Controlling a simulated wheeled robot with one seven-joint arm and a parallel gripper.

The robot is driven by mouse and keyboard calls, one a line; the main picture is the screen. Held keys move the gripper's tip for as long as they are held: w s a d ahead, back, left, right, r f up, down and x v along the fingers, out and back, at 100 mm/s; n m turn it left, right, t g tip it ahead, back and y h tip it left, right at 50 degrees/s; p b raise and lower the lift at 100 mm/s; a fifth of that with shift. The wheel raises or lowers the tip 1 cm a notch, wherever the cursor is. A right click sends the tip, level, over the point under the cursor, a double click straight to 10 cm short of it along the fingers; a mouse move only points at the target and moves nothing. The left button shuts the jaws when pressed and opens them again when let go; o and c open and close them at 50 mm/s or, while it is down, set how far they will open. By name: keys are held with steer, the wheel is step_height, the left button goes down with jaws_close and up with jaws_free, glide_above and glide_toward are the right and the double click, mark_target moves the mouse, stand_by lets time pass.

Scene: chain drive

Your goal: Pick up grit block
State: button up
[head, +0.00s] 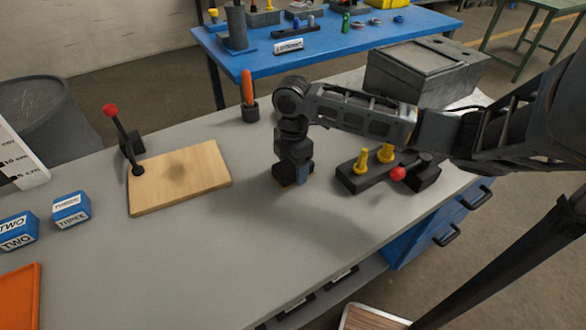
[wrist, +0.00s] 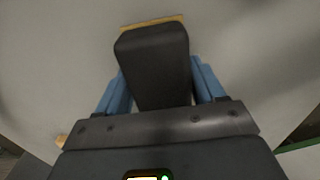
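The grit block (wrist: 152,62) is a dark block with a tan edge in the wrist view. It lies between the two blue fingers of my gripper (wrist: 160,85), and the tan edge shows beyond it at the top. In the head view my gripper (head: 295,175) points straight down at the middle of the grey workbench, with its fingers low at the surface. There the block is mostly hidden behind the fingers, and only a little tan shows at its foot. The fingers sit close along both sides of the block; I cannot tell whether they press on it.
A wooden board (head: 180,178) with a red-knobbed lever (head: 122,140) lies to the left. A black fixture with yellow pegs (head: 362,164) and a red-knobbed lever stands close on the right. An orange-handled tool (head: 248,95) stands behind. The bench front is clear.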

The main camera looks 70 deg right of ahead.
steer(key=c, duration=0.6)
steer(key=shift+r, duration=0.15)
steer(key=shift+c, duration=0.2)
steer(key=shift+r, duration=0.6)
step_height(320, 180, up, 3)
steer(key=shift+f+b, duration=0.15)
steer(key=shift+b, duration=0.25)
steer(key=w+a+r+b, duration=0.1)
steer(key=w+a+r, duration=0.5)
steer(key=w, duration=0.3)
steer(key=shift+w+a+r, duration=0.2)
steer(key=shift+w+r, duration=0.15)
steer(key=shift+r, duration=0.1)
